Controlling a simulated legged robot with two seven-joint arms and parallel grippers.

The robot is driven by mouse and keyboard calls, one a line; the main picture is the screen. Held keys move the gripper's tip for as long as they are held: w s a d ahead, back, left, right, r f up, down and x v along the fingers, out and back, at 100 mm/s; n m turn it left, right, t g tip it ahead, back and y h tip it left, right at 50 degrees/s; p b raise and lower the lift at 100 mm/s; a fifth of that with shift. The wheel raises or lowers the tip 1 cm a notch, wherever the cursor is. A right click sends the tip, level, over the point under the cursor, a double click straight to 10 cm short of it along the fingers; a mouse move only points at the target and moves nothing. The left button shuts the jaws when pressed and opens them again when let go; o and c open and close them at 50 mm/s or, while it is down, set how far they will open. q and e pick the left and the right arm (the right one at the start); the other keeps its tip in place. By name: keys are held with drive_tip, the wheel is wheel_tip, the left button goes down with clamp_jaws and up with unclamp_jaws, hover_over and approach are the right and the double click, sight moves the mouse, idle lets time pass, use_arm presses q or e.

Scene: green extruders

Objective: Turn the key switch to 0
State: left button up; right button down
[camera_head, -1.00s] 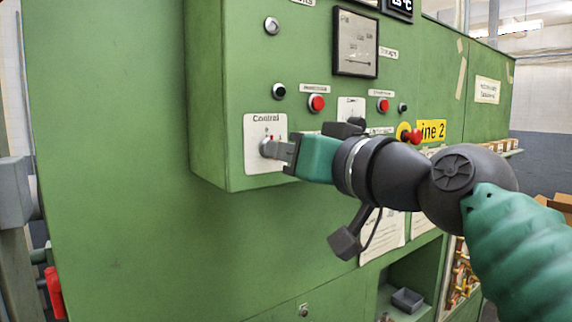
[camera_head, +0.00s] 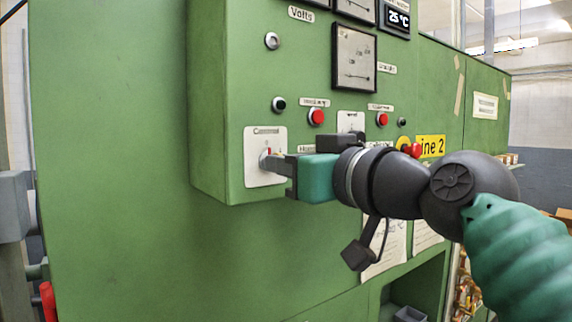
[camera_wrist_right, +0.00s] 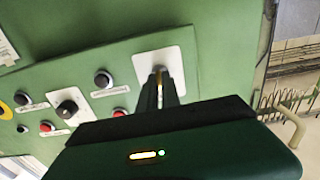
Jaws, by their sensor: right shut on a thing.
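I cannot read which position the switch points to. My left gripper is not in view.
Red buttons (camera_head: 316,117), a black button (camera_head: 279,104) and a gauge (camera_head: 355,57) are on the box above my arm. A second white plate with a black knob (camera_wrist_right: 67,108) is nearby. Free space lies below the box.

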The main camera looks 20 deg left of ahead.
drive_tip(key=c, duration=1.8)
unclamp_jaws()
drive_tip(key=shift+w+f, duration=0.1)
drive_tip(key=shift+f, duration=0.15)
drive_tip(key=shift+o, duration=1.1)
drive_tip(key=shift+w+a, duration=0.25)
drive_tip(key=shift+a, duration=0.05)
drive_tip(key=shift+s, duration=0.2)
drive_tip(key=b+v, duration=0.8)
drive_tip(key=v, duration=0.8)
drive_tip(key=shift+d+b, duration=0.3)
drive_tip(key=shift+d, duration=0.1)
drive_tip(key=shift+a, duration=0.1)
